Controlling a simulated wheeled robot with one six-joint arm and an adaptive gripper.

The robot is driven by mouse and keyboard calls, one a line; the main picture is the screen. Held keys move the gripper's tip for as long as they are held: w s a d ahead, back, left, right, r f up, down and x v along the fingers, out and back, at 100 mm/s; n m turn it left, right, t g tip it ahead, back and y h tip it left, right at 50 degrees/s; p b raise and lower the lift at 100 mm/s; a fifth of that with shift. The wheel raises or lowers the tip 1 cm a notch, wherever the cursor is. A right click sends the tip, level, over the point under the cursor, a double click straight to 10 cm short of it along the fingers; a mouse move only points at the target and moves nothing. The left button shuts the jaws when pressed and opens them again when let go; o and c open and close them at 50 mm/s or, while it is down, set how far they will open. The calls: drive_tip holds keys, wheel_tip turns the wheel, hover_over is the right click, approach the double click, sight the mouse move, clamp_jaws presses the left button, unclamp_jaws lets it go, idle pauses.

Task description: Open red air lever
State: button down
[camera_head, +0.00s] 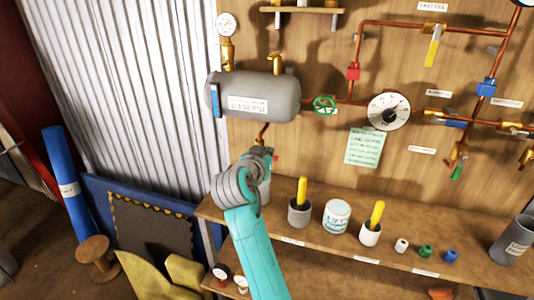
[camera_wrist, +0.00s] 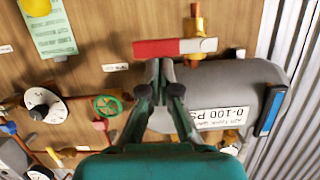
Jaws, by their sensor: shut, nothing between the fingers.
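The red lever (camera_wrist: 168,47) with its silver end shows in the wrist view, lying across the picture just past my fingertips. My gripper (camera_wrist: 160,66) is shut and empty, its tips close to the lever's lower edge; I cannot tell whether they touch it. In the head view, my gripper (camera_head: 262,153) is below the grey tank (camera_head: 262,97), by the copper pipe under it. A small red bit of the lever (camera_head: 276,158) shows beside the gripper there; the rest is hidden behind it.
A green valve wheel (camera_head: 325,104) and a round dial (camera_head: 389,111) are right of the tank. Below, a wooden shelf (camera_head: 285,238) holds cups, a tin and small caps. A yellow lever (camera_head: 432,50) is at the upper right. Corrugated metal (camera_head: 130,80) stands at left.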

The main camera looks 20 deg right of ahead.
drive_tip(key=shift+d+f, duration=0.1)
drive_tip(key=shift+f, duration=0.1)
wheel_tip(320, 180, down, 7)
drive_tip(key=a+m+t+y, duration=0.1)
drive_tip(key=m+t+y, duration=0.1)
drive_tip(key=m, duration=1)
drive_tip(key=shift+w+a+t, duration=0.25)
drive_tip(key=shift+w+t, duration=0.2)
drive_tip(key=shift+t, duration=0.45)
drive_tip(key=shift+w+a, duration=0.1)
drive_tip(key=shift+a, duration=0.1)
